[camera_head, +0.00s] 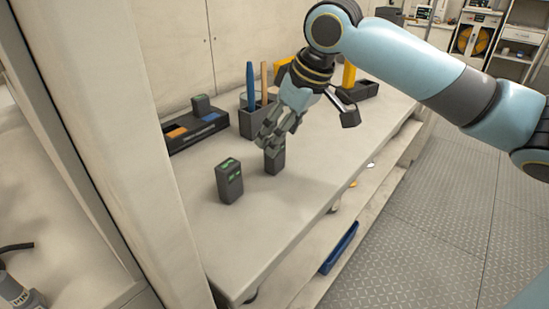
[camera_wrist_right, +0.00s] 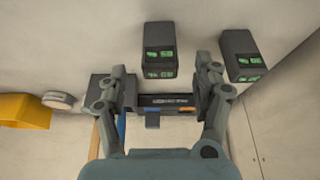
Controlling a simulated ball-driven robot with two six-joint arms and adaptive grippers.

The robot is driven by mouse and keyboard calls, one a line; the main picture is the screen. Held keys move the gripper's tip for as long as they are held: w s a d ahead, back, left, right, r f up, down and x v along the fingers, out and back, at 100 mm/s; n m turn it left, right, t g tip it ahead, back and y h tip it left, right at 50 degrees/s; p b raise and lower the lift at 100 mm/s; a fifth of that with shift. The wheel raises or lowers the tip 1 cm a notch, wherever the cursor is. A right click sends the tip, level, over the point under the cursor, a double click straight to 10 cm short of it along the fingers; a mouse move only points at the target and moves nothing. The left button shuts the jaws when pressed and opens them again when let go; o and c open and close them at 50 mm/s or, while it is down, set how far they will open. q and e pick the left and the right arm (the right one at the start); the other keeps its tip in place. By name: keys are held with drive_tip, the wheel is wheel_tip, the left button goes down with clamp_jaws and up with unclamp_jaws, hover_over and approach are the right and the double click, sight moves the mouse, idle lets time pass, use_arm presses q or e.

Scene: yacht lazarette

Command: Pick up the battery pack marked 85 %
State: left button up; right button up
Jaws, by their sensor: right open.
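Two dark battery packs with green displays stand upright on the pale bench. One pack (camera_head: 275,159) is just below my right gripper (camera_head: 271,136); the other pack (camera_head: 229,183) stands nearer and to the left. In the right wrist view the first pack (camera_wrist_right: 160,45) lies ahead between the spread fingers of the right gripper (camera_wrist_right: 165,76), and the second pack (camera_wrist_right: 242,53) is to the right, outside them. The right gripper is open and empty. The display figures are too small to read surely, so I cannot tell which is 85 %. My left gripper is not in view.
A black charger (camera_head: 195,130) with orange and blue bays and a dark pack (camera_head: 201,104) stands behind. A dark tool holder (camera_head: 255,118) with upright handles stands close behind the gripper. The bench's front right edge is near; a blue tray (camera_head: 340,248) is below.

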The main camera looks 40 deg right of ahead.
drive_tip(key=x, duration=0.2)
drive_tip(key=b+x, duration=0.1)
drive_tip(key=x, duration=0.2)
drive_tip(key=shift+s+f, duration=0.1)
drive_tip(key=shift+f, duration=0.3)
drive_tip(key=c, duration=1.3)
